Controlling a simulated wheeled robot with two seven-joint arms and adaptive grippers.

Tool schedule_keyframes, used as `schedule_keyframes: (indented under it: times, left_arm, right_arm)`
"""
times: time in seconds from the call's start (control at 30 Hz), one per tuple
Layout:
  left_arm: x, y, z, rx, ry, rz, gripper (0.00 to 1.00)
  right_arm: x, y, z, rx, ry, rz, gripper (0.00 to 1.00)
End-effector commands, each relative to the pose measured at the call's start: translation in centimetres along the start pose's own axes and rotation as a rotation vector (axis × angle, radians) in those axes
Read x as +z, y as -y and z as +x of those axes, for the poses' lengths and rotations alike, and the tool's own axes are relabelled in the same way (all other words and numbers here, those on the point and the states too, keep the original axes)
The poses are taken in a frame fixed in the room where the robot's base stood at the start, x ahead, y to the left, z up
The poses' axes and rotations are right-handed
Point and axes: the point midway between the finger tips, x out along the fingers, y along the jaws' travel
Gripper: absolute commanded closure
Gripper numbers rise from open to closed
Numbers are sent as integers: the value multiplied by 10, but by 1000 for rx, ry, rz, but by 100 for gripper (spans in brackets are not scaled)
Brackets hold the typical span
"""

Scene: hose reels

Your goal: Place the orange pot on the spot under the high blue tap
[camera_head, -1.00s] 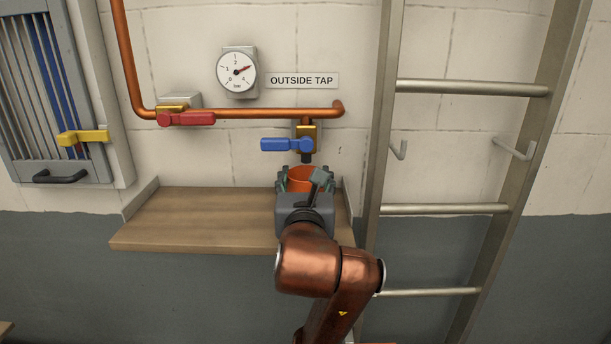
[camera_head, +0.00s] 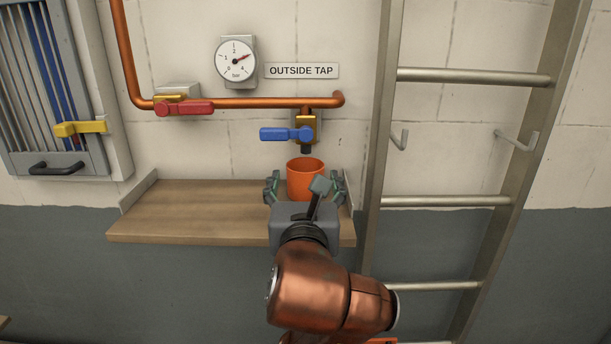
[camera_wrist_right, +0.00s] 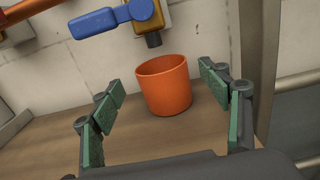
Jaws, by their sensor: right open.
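The orange pot (camera_head: 305,178) stands upright on the wooden shelf (camera_head: 180,212), below the blue tap (camera_head: 287,134) on the copper pipe. In the right wrist view the pot (camera_wrist_right: 165,85) stands just under the nozzle (camera_wrist_right: 153,40) of the blue tap (camera_wrist_right: 108,20). My right gripper (camera_head: 305,187) is open and in front of the pot. In the wrist view its green-padded fingers (camera_wrist_right: 162,98) are spread wide, with clear gaps to the pot on both sides. The spot under the pot is hidden. My left gripper is not in view.
A red-handled valve (camera_head: 183,107) and a pressure gauge (camera_head: 235,61) are on the wall at left. A metal ladder (camera_head: 460,202) stands right of the shelf. The left half of the shelf is clear. A grey cabinet with a yellow latch (camera_head: 80,129) is far left.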

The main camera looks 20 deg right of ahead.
Motion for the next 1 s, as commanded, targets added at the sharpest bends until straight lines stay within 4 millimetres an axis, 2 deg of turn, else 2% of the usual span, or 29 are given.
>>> schedule_keyframes:
  times: [0.1, 0.33, 1.0]
  left_arm:
    - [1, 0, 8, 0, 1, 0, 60]
    - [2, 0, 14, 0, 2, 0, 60]
    - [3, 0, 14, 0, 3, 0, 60]
  right_arm:
    - [-1, -1, -24, 3, 4, 3, 30]
    - [0, 0, -51, 0, 2, 1, 30]
    - [0, 0, -55, -1, -1, 0, 30]
